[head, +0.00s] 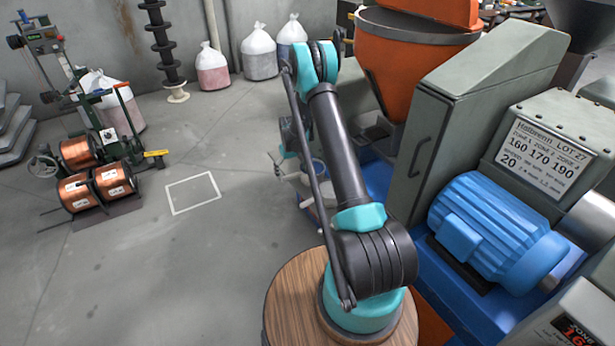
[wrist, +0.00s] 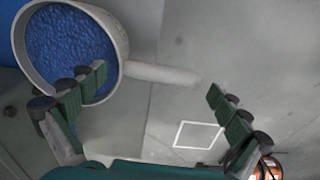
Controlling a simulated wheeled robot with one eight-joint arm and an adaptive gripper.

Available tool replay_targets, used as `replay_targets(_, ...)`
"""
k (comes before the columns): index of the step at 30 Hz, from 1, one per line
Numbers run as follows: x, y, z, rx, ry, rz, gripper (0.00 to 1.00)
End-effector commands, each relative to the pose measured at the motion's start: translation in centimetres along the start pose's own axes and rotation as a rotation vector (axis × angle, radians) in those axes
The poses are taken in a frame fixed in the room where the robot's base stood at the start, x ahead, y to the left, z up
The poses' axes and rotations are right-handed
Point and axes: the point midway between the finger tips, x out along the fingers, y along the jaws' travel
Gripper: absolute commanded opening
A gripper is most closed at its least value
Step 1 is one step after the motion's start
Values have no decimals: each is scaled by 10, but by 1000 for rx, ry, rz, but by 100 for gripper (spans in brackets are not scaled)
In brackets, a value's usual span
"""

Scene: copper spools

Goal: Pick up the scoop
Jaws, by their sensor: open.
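The scoop (wrist: 162,74) is pale grey-white. In the wrist view its round cup is at the upper left, holding blue granules (wrist: 65,42), and its straight handle points right. My gripper (wrist: 157,82) is open and empty. Its left finger shows in front of the cup's contents and its right finger is just past the handle's end, so the handle lies across the gap in the picture. How far the handle is from the fingertips I cannot tell. In the head view my arm mostly hides this area; pale parts (head: 312,172) show behind it.
A large grey and blue machine with a motor (head: 497,230) and an orange hopper (head: 410,50) stands close right of my arm. Copper spools (head: 78,190) sit on a stand at left. White sacks (head: 258,55) line the wall. The floor with a white square (head: 193,192) is clear.

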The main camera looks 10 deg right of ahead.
Motion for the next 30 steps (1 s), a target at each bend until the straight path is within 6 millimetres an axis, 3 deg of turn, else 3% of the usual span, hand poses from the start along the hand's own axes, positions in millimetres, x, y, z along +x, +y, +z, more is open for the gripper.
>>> replay_targets(3, 13, 0, 0, 0, 0, 0, 100)
replay_targets(10, 14, 0, 0, 1, 0, 0, 99)
replay_targets(27, 14, 1, 0, 1, 0, 0, 28)
replay_targets(30, 13, 1, 0, 1, 0, 1, 25)
